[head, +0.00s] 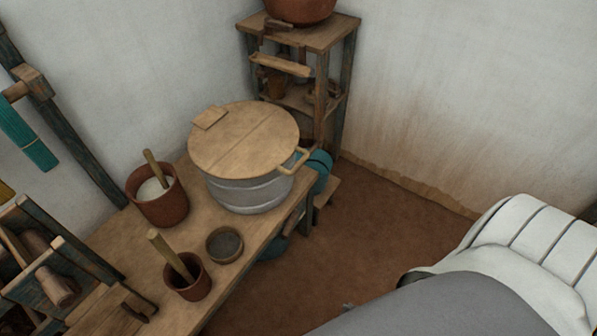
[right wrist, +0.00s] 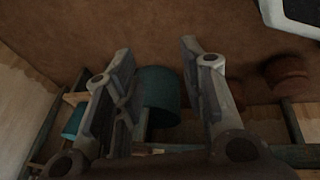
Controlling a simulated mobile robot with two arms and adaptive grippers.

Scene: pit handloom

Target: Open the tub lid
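A grey metal tub (head: 250,194) stands on the wooden bench in the head view. Its round wooden lid (head: 240,145) lies flat on top and covers the opening. The lid has a small block (head: 209,119) at its far left edge and a light wooden handle (head: 294,161) at its right edge. My right gripper (right wrist: 160,50) shows in the right wrist view with its two fingers apart and nothing between the tips, above the brown floor. It is not in the head view. My left gripper is in neither view.
On the bench (head: 246,252) stand a pot with white contents (head: 159,203), a pot with a stick (head: 190,284) and a small bowl (head: 224,244). A shelf (head: 328,30) stands behind the tub. Teal things lie below the bench. Floor to its right (head: 350,225) is clear.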

